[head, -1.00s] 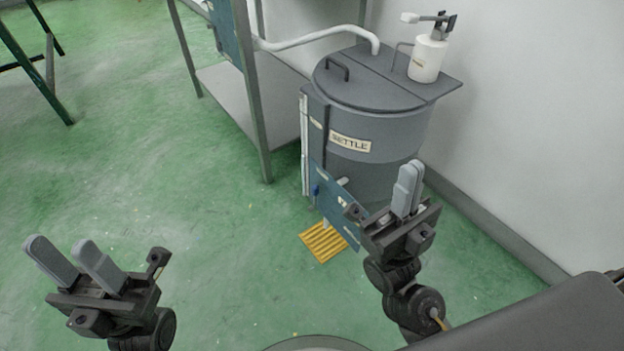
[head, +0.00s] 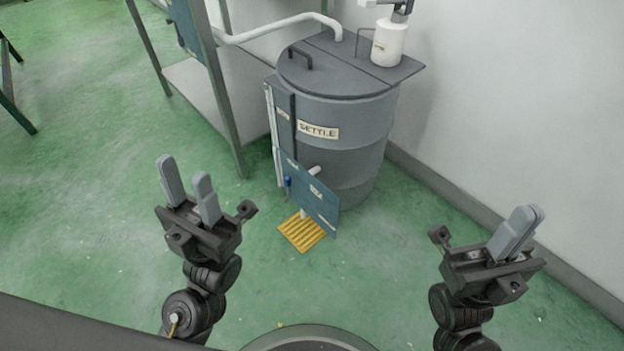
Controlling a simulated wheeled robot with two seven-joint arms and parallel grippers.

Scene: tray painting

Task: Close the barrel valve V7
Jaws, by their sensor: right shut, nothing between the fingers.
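The grey barrel (head: 345,158) labelled SETTLE stands near the wall in the upper middle of the head view. A blue panel (head: 318,213) with small labels is low on its front, with a pale pipe stub (head: 314,170) at its top edge. A small blue handle-like part (head: 288,187) is at the panel's left; the labels are too small to read, so I cannot tell which part is V7. My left gripper (head: 188,180) is open and empty, in front and left of the barrel. My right gripper (head: 528,218) is shut and empty, right of the barrel. Neither touches it.
A yellow slatted grate (head: 302,233) lies on the floor below the panel. A white bottle (head: 388,46) stands on the barrel lid (head: 335,70). A metal rack (head: 238,150) is to the left. A skirting edge runs along the right wall. Green floor is clear around.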

